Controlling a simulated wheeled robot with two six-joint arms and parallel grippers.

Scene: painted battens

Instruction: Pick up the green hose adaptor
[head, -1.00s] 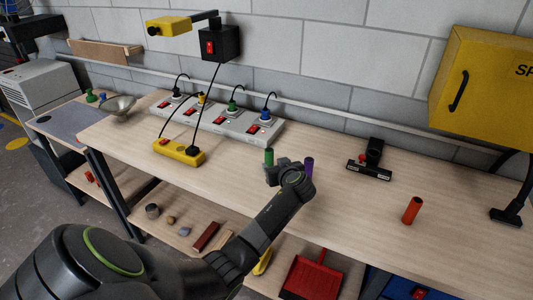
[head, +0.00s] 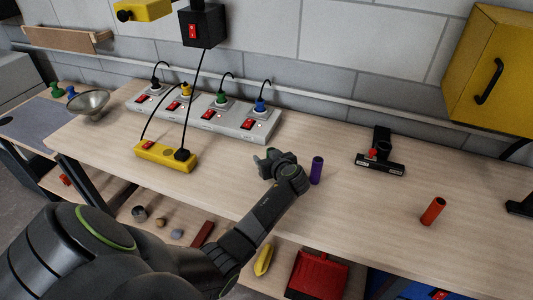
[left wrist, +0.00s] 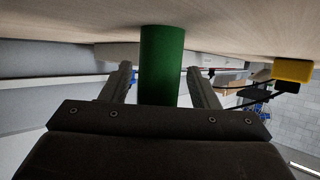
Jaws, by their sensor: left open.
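The green hose adaptor (left wrist: 161,65) is a plain green cylinder in the left wrist view, where the table appears at the top. It stands between the two open fingers of my left gripper (left wrist: 162,84), with a visible gap on each side. In the head view my left gripper (head: 268,163) is low over the workbench and hides the adaptor. A purple cylinder (head: 317,170) stands just right of the gripper. My right gripper is not in view.
On the workbench (head: 350,225), a grey power strip (head: 235,125) with several plugs lies along the back, and a yellow power block (head: 165,156) lies left of my gripper. A black tool head (head: 380,160) lies to the right. A yellow cabinet (head: 495,75) hangs at the upper right.

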